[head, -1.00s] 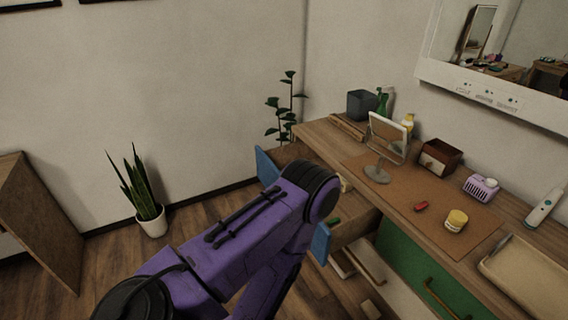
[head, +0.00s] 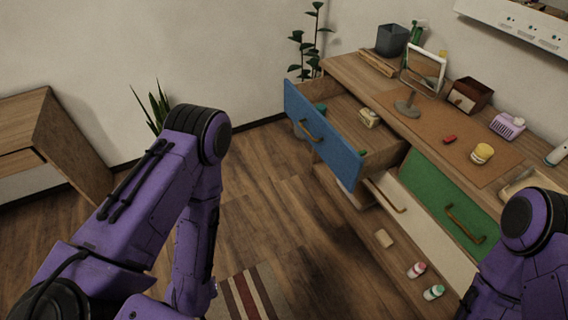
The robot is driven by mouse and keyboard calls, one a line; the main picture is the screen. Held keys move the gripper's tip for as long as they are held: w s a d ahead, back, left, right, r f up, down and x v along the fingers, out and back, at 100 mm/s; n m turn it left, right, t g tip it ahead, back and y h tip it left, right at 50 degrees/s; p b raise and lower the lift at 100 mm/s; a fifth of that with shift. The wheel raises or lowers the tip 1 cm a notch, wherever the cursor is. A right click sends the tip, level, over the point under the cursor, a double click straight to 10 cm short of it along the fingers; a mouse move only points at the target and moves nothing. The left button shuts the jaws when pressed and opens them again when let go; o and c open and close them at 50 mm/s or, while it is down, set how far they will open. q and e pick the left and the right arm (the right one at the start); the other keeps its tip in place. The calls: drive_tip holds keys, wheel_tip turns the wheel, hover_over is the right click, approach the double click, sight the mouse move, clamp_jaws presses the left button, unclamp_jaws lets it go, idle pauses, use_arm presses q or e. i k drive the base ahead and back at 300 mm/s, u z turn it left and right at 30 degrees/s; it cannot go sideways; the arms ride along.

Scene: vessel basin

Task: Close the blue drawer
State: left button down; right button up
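The blue drawer (head: 322,136) is pulled well out of the dresser (head: 367,133), at the upper middle of the head view. Its front has a brass-coloured handle (head: 312,130).
A green drawer (head: 448,205) and a white drawer (head: 415,225) are to the right. A mirror (head: 424,70) and several small items stand on top. The wooden floor (head: 275,215) before the blue drawer is clear.

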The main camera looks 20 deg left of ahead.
sight(338, 137)
drive_tip(key=u, duration=0.35)
drive_tip(key=i, duration=1)
